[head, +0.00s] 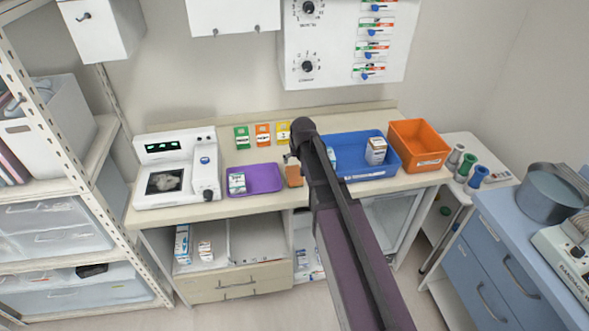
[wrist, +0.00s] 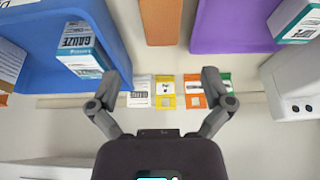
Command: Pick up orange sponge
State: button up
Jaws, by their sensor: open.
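The orange sponge (head: 293,176) is a small brown-orange block on the counter, between the purple tray and the blue tray. In the wrist view the sponge (wrist: 162,20) is at the top edge, partly cut off, ahead of the fingertips and roughly centred between them. My gripper (wrist: 160,78) is open, with nothing between its fingers. In the head view my gripper (head: 291,158) is largely hidden by my arm, close to the sponge; I cannot tell its height above the counter.
The purple tray (head: 266,179) holds a small box. The blue tray (head: 347,168) holds a gauze box (head: 376,151), with an orange bin (head: 420,146) to its right. Coloured cards (head: 263,134) are at the back. A white device (head: 177,169) stands left of the purple tray.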

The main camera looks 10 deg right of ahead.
aim_at(294, 171)
jog(key=shift+w+r, duration=0.55)
jog(key=shift+w, duration=0.2)
jog(key=shift+f, duration=0.2)
jog(key=b+x, duration=0.7)
jog(key=x, duration=0.1)
jog(key=shift+w+f+b, duration=0.1)
jog(key=shift+w+b, duration=0.1)
jog(key=shift+b, duration=0.15)
jog(key=shift+b+x, duration=2.45)
jog(key=shift+x, duration=0.15)
jog(key=shift+a, duration=0.1)
jog(key=c, duration=0.5)
